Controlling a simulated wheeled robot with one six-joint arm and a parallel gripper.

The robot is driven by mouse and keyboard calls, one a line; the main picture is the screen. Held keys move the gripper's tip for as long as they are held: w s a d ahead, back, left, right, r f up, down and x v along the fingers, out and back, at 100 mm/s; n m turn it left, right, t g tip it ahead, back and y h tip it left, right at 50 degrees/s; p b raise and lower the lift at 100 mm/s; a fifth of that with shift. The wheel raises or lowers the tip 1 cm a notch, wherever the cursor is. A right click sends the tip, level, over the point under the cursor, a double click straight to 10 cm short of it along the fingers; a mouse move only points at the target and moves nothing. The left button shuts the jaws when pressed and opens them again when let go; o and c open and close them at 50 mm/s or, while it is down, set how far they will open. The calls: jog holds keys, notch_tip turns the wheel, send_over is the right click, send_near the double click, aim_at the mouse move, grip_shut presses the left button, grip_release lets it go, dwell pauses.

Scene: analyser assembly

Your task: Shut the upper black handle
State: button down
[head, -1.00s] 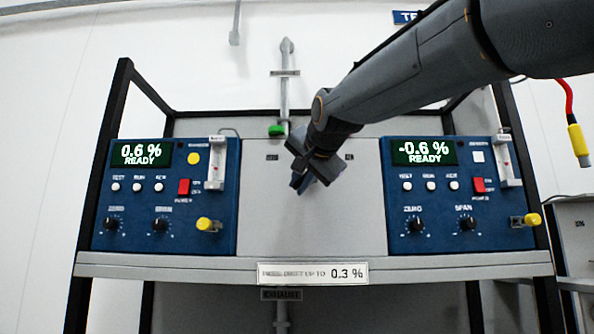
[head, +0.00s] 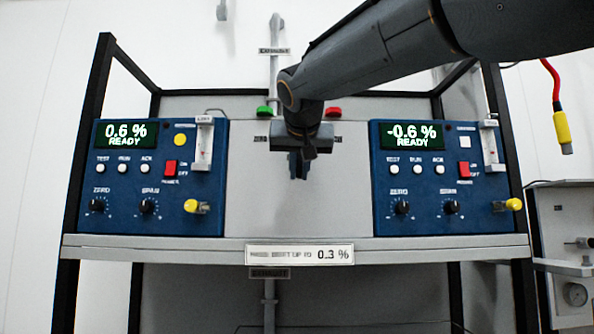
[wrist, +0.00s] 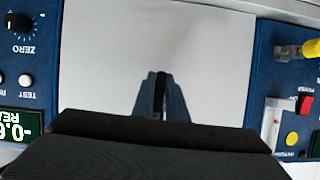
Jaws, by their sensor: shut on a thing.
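No upper black handle can be made out for certain in either view. My gripper (head: 298,168) points down in front of the plain grey panel (head: 250,195) between the two blue analysers. In the wrist view its two blue-grey fingers (wrist: 160,95) are close together on a narrow dark thing (wrist: 160,88); I cannot tell what that is. The upper pipe (head: 274,60) rises on the wall behind the rack, and my arm covers part of the area beside it. A green piece (head: 264,111) and a red piece (head: 333,112) show either side of my wrist.
The left analyser (head: 130,215) reads 0.6 % and the right analyser (head: 430,218) reads -0.6 %. A drift-limit plate (head: 299,254) is on the shelf edge (head: 180,247). A yellow-ended red cable (head: 561,130) hangs at the right. A lower pipe (head: 269,300) runs below the shelf.

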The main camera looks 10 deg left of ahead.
dwell(0.4)
jog(key=c, duration=1.8)
grip_release()
jog(key=shift+o, duration=0.2)
jog(key=b+v, duration=0.2)
jog(key=v, duration=0.5)
jog(key=shift+s+r+b, duration=0.2)
jog(key=shift+s+b, duration=0.1)
jog(key=shift+s, duration=0.05)
jog(key=shift+d, duration=0.15)
